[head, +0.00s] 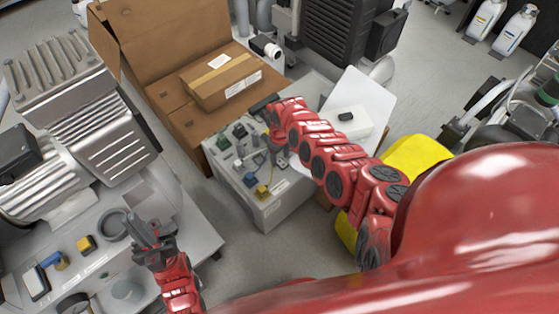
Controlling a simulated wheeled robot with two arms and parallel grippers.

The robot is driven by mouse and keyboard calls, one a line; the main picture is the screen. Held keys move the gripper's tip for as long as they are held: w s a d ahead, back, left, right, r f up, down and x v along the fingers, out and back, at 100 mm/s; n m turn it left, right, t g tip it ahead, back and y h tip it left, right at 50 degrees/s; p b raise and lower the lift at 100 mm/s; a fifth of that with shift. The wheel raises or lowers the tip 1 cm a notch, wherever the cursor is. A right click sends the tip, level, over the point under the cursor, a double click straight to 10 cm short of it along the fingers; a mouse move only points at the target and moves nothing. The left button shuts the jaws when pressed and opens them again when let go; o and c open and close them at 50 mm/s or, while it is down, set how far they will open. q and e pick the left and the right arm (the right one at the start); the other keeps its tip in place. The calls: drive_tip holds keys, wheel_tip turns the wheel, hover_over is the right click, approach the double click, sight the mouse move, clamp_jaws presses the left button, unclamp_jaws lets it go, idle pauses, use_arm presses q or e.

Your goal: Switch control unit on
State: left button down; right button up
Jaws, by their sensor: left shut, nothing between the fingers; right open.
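A grey-white box (286,207) with several small fittings on top stands on the floor in the middle. A smaller white unit (340,126) with a black switch-like part (346,117) sits right of it, by a white panel. No label shows which of these is the control unit. My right gripper (266,122) is open above the back right of the grey-white box, its arm passing in front of the white unit. I cannot tell whether it touches a fitting. My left gripper (134,222) is shut and empty over the bench at lower left.
Cardboard boxes (172,32) stand behind the grey-white box. A ribbed metal compressor (110,135) stands at left on a grey bench (205,238) with loose small parts. A yellow object (415,152) lies beyond my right arm. Grey floor shows between bench and box.

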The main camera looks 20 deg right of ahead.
drive_tip(key=shift+f, duration=0.15)
drive_tip(key=shift+c, duration=0.2)
clamp_jaws()
drive_tip(key=p, duration=0.2)
drive_tip(key=t+p, duration=0.1)
drive_tip(key=p, duration=0.2)
drive_tip(key=shift+s+r, duration=0.2)
drive_tip(key=shift+r, duration=0.2)
drive_tip(key=shift+f+p, duration=0.15)
drive_tip(key=shift+p, duration=0.15)
drive_tip(key=shift+w+f, duration=0.1)
drive_tip(key=shift+f, duration=0.05)
drive_tip(key=shift+o, duration=0.2)
unclamp_jaws()
